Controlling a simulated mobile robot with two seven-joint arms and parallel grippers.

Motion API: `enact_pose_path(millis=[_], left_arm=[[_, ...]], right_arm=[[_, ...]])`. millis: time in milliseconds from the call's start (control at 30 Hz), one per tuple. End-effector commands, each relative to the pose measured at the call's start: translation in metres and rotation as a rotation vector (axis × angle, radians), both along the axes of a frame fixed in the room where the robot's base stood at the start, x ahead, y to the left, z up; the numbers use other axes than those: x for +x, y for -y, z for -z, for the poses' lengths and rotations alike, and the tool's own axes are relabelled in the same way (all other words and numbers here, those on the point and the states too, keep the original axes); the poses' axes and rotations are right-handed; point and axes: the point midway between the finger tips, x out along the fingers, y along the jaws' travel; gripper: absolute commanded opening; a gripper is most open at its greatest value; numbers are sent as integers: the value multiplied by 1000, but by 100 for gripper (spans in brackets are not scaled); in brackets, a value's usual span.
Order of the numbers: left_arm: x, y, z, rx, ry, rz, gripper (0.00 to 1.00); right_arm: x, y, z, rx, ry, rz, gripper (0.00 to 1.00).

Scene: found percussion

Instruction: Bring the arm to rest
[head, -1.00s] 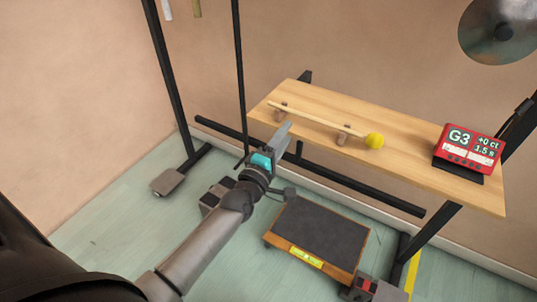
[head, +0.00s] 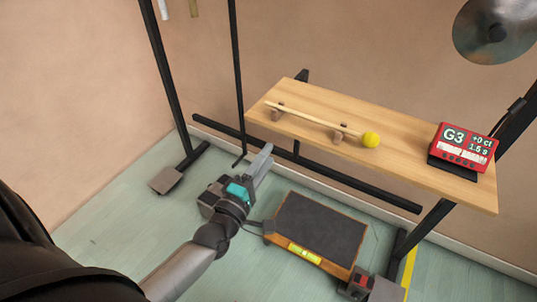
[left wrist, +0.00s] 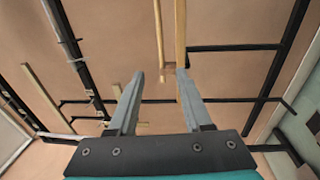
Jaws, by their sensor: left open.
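My left gripper (head: 258,165) is in front of the wooden shelf (head: 420,160), lower than its top and to the left of the dark platform. In the left wrist view its two fingers (left wrist: 158,100) stand apart with nothing between them. A mallet (head: 310,117) with a yellow ball head rests across two small supports on the shelf, apart from the gripper. My right gripper is not in view.
A low dark-topped platform (head: 320,228) with a wooden edge lies on the floor just right of my left arm. A red display (head: 464,147) stands on the shelf. Black frame posts (head: 166,80) rise at the left. A metal disc (head: 497,28) hangs upper right.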

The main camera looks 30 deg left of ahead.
Motion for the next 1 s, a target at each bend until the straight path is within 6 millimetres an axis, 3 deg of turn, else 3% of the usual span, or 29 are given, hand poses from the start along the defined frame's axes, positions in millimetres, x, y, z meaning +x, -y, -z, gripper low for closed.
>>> enact_pose_path(millis=[267,367,533,667,800,1000], left_arm=[[0,1,5,21,-19,0,50],[-4,3,27,109,-96,6,50],[-32,12,106,419,-360,79,50],[-79,21,172,687,-580,211,50],[-151,30,231,959,-791,426,50],[-272,39,279,1279,-1007,828,50]], right_arm=[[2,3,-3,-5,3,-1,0],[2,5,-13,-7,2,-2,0],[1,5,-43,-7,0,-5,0],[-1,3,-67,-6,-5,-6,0],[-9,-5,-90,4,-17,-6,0],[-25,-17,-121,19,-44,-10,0]])
